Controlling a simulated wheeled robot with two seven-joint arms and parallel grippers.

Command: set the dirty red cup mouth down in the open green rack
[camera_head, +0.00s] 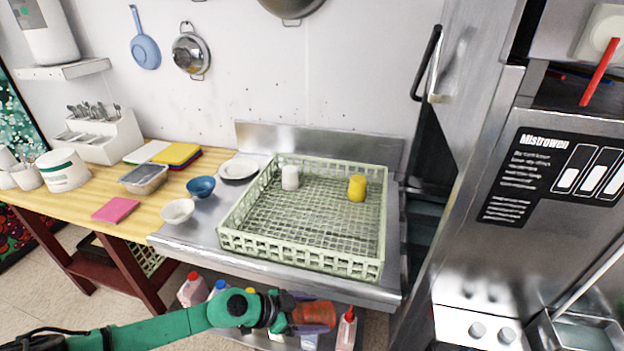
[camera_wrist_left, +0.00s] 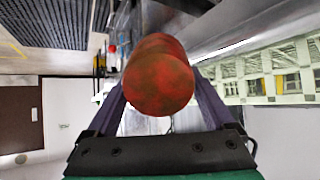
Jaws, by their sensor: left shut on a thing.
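The red cup (camera_head: 316,314) has dark dirty smears and is held on its side, low in front of the steel counter. My left gripper (camera_head: 291,312) is shut on it. In the left wrist view the cup (camera_wrist_left: 160,76) sits between the two fingers, with a smeared round closed end facing the camera; its mouth is hidden. The open green rack (camera_head: 302,258) lies on the steel counter, above and behind the cup in the head view, and its edge shows in the left wrist view (camera_wrist_left: 232,88). My right gripper is not in view.
A white cup (camera_head: 290,178) and a yellow cup (camera_head: 357,188) stand in the rack's back half; its front half is clear. Bowls (camera_head: 178,210) and a plate (camera_head: 239,168) sit left of it. A steel machine (camera_head: 520,230) stands right. Bottles (camera_head: 346,330) stand below the counter.

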